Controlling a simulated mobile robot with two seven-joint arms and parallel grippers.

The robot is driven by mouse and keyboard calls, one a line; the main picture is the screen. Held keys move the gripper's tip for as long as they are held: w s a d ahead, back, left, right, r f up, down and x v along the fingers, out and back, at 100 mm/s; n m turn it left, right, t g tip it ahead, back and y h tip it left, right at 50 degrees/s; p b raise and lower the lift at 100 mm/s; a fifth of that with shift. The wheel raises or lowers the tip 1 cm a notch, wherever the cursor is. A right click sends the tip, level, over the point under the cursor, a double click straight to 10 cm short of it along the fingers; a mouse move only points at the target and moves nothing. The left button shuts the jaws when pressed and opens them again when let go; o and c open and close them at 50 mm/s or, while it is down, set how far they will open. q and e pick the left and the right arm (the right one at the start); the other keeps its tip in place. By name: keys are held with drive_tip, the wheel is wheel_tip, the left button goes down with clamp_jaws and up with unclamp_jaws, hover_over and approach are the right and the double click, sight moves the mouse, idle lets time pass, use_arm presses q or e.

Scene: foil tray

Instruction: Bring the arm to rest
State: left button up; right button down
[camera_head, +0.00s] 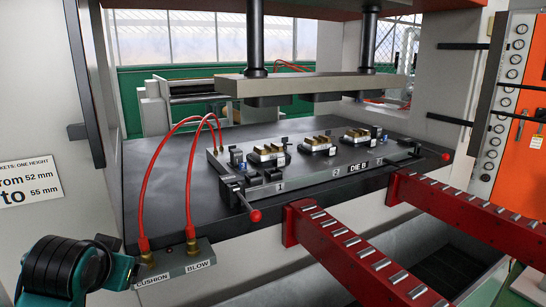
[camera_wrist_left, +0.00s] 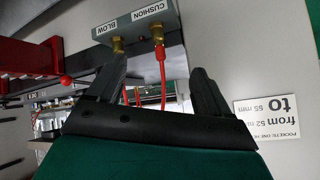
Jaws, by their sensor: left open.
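My left gripper (camera_wrist_left: 157,66) shows in the left wrist view with its two dark fingers spread wide and nothing held between them. The fingers overlap the view of the press front near the fittings block (camera_wrist_left: 140,25); I cannot tell the distance. In the head view, a black and teal part of my left arm (camera_head: 68,270) is at the lower left, beside the block labelled CUSHION and BLOW (camera_head: 175,267). My right gripper is in neither view.
Red hoses (camera_head: 187,175) rise from the brass fittings to the die (camera_head: 300,182) on the dark press bed (camera_head: 150,190). A red-knobbed lever (camera_head: 255,215) sticks out in front. Red roller rails (camera_head: 345,250) extend at right. A height sign (camera_head: 30,187) is at left.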

use_arm(q)
drive_tip(key=s+d+f+m+g+h, duration=0.1)
drive_tip(key=s+d+f+g+h, duration=0.2)
drive_tip(key=s+f, duration=0.8)
drive_tip(key=s+d+f+g, duration=0.35)
drive_tip(key=s+f, duration=0.45)
drive_tip(key=s, duration=0.5)
drive_tip(key=w+d+f+t+h, duration=0.1)
drive_tip(key=w+d+f+t, duration=0.2)
drive_tip(key=w+f+t, duration=0.4)
drive_tip(key=shift+w+d+f+m+t+h, duration=0.25)
drive_tip(key=shift+f+t+h, duration=0.2)
drive_tip(key=shift+f, duration=0.25)
drive_tip(key=shift+c, duration=0.2)
